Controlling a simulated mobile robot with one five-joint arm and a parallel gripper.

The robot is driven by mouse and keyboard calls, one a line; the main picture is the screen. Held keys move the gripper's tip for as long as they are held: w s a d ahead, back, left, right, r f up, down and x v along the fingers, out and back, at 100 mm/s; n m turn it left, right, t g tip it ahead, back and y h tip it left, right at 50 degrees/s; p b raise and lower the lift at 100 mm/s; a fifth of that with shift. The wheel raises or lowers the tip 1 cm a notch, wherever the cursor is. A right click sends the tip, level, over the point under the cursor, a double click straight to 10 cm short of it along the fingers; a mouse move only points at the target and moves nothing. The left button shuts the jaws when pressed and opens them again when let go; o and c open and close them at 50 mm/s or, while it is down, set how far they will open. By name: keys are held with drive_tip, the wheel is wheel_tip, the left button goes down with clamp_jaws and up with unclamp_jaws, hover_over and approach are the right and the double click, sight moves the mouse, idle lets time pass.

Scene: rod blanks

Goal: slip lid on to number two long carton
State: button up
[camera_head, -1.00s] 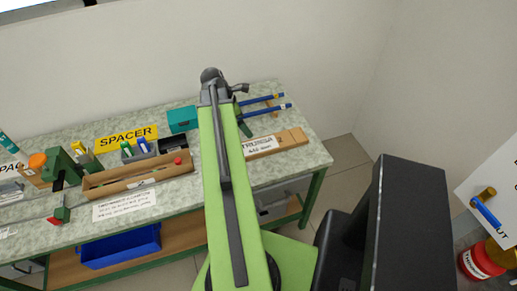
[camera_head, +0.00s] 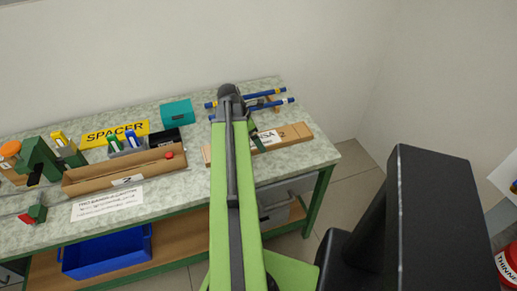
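The long carton (camera_head: 88,187) is an open brown box on the bench with a white "2" label on its front. A red-ended thing (camera_head: 169,155) shows at its right end. A long, flat brown piece (camera_head: 300,131), apparently the lid, lies to the right of the carton. It bears a "2" and a white label, partly covered by my arm. My arm reaches over the bench and crosses the lid's left part in the picture.
Blue rods (camera_head: 270,105) lie behind the lid. A teal box (camera_head: 177,113), a yellow SPACER sign (camera_head: 112,135) and a holder with green and blue items (camera_head: 127,146) stand behind the carton. A paper note (camera_head: 107,204) lies in front. A blue bin (camera_head: 105,254) sits below.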

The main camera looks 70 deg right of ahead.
drive_tip(key=shift+x, duration=0.95)
drive_tip(key=shift+r, duration=0.2)
drive_tip(key=shift+w, duration=0.1)
drive_tip(key=c, duration=1.2)
drive_tip(key=shift+c, duration=0.2)
drive_tip(key=shift+r, duration=0.15)
